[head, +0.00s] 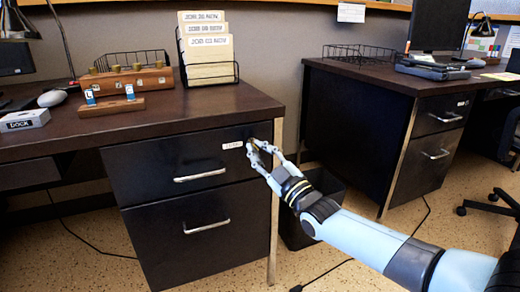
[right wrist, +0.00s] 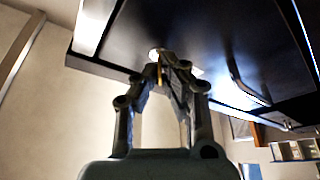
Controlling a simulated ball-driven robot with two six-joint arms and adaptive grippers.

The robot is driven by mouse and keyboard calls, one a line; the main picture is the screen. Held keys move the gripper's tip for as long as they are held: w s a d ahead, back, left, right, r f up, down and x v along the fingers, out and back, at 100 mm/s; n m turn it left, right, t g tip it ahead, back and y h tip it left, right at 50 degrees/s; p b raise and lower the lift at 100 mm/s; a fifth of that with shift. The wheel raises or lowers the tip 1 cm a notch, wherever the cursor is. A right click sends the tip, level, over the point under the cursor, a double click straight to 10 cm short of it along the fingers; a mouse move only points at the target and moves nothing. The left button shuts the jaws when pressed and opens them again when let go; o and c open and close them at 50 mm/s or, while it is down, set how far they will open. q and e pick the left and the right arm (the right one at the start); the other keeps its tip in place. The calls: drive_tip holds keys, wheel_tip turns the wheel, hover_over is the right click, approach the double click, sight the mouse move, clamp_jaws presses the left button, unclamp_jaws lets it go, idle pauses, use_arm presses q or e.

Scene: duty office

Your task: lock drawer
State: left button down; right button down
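The black upper drawer (head: 180,163) of the near desk is closed, with a silver handle (head: 200,175) and a small white label (head: 232,145). My right gripper (head: 257,147) is at the drawer front's upper right corner, where its fingertips hide the lock. In the right wrist view its fingers (right wrist: 168,66) come together around a thin brass-coloured piece, apparently a key (right wrist: 159,74), against the drawer front. Whether it is fully in the lock I cannot tell. My left gripper is not in view.
On the desktop (head: 215,110) stand a wooden rack with blue-and-white tags (head: 112,105), a wooden box with brass knobs (head: 125,80) and a folder holder (head: 208,70). A dark bin (head: 318,195) stands beside the desk, under my right arm. A second desk (head: 350,130) is at right.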

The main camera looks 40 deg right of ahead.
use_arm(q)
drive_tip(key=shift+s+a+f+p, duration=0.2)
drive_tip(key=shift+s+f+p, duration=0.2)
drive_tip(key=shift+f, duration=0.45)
use_arm(e)
drive_tip(key=m+h, duration=0.2)
drive_tip(key=m, duration=0.3)
drive_tip(key=m+h, duration=0.3)
drive_tip(key=m, duration=0.2)
drive_tip(key=shift+a+f+m, duration=0.1)
drive_tip(key=shift+a+m, duration=0.1)
drive_tip(key=shift+m, duration=0.1)
drive_tip(key=shift+m+h, duration=0.3)
drive_tip(key=shift+h, duration=0.1)
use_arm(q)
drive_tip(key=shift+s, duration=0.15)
use_arm(e)
drive_tip(key=c, duration=2)
unclamp_jaws()
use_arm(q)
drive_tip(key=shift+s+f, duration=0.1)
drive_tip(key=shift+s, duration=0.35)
use_arm(e)
drive_tip(key=o, duration=0.5)
drive_tip(key=shift+c, duration=0.2)
